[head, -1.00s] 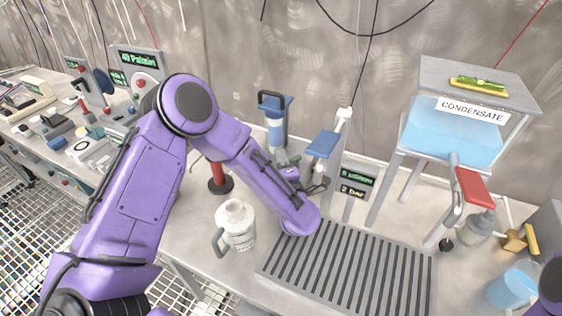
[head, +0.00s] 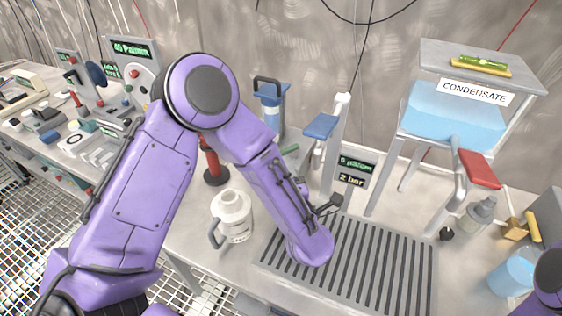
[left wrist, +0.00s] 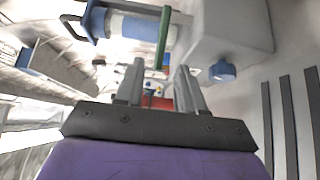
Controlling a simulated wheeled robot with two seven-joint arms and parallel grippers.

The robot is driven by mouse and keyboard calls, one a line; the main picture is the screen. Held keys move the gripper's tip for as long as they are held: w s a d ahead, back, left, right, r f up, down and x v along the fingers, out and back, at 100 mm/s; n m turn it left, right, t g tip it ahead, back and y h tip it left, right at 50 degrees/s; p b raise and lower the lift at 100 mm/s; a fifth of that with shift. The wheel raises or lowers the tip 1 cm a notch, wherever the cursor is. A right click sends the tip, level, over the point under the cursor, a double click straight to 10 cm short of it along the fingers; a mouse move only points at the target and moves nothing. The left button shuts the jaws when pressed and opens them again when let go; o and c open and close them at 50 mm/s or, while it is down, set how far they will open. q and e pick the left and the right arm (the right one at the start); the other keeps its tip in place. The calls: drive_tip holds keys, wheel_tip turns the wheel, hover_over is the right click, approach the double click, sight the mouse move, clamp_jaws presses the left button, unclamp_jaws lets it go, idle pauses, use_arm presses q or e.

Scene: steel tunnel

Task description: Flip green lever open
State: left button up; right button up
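The green lever (left wrist: 164,38) is a thin green bar in the left wrist view, running from the top edge down to the gap between my fingertips. I cannot tell whether a finger touches the lever. My right gripper is out of view.
A blue-and-white cylinder (left wrist: 128,25) lies close to the left of the lever in the wrist view. A white jug (head: 233,215) and a slotted drain grate (head: 375,265) are near my left arm. The blue-handled lever (head: 321,126) and a small display (head: 356,164) stand behind.

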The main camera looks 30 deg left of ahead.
sight(283, 150)
use_arm(q)
drive_tip(key=shift+v, duration=0.8)
drive_tip(key=w+a+m+t+h+p, duration=0.1)
drive_tip(key=w+a+h+p, duration=0.1)
drive_tip(key=p, duration=0.2)
drive_tip(key=w+a+m+t+h+p, duration=0.1)
drive_tip(key=w+m+h+p, duration=0.1)
drive_tip(key=w+p, duration=0.1)
drive_tip(key=w+a+m+t+h+p, duration=0.1)
drive_tip(key=w+a+h+p, duration=0.1)
drive_tip(key=w+p, duration=0.1)
drive_tip(key=shift+w+a+r+p, duration=0.15)
drive_tip(key=shift+a+p, duration=0.15)
drive_tip(key=shift+p, duration=0.5)
drive_tip(key=shift+w, duration=0.4)
